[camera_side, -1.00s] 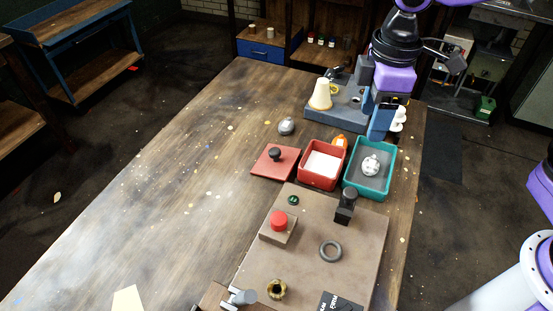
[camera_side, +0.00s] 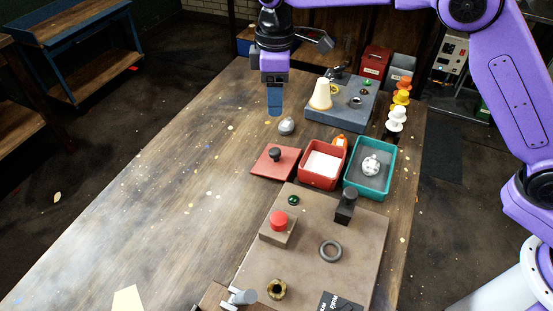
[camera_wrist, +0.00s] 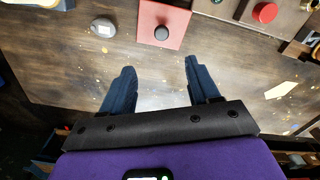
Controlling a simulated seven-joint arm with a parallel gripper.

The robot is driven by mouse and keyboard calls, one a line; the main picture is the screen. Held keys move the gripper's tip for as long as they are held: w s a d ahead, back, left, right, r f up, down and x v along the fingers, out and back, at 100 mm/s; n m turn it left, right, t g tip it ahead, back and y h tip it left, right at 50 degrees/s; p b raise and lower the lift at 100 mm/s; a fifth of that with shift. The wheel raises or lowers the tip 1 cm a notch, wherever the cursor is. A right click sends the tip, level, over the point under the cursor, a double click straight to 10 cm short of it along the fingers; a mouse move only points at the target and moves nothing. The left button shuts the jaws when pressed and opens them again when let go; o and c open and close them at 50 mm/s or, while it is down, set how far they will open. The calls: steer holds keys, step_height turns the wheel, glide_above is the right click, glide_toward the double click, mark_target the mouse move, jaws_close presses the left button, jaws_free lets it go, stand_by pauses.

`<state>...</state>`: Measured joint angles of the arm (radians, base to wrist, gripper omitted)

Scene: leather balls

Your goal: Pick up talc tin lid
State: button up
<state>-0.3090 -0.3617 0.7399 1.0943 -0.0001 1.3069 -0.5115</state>
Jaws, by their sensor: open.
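The talc tin lid is a flat red square lid (camera_side: 268,163) with a black knob, lying on the wooden table left of the red tin (camera_side: 311,177) of white powder. In the wrist view the lid (camera_wrist: 175,33) shows at the top, beyond my fingertips. My gripper (camera_side: 275,112) is above the table, behind the lid and apart from it. In the wrist view its two blue fingers (camera_wrist: 159,66) are spread wide with nothing between them.
A small grey domed object (camera_side: 286,127) sits between my gripper and the lid. A teal tray (camera_side: 347,180) holds a white ball (camera_side: 371,166). A grey block (camera_side: 320,118) bears a cream cone (camera_side: 320,95). The table's left side is clear.

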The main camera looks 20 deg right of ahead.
mark_target(275, 151)
step_height(275, 151, down, 16)
steer(key=shift+s+r, duration=0.15)
steer(key=shift+r, duration=0.1)
stand_by(0.4)
steer(key=c, duration=1.1)
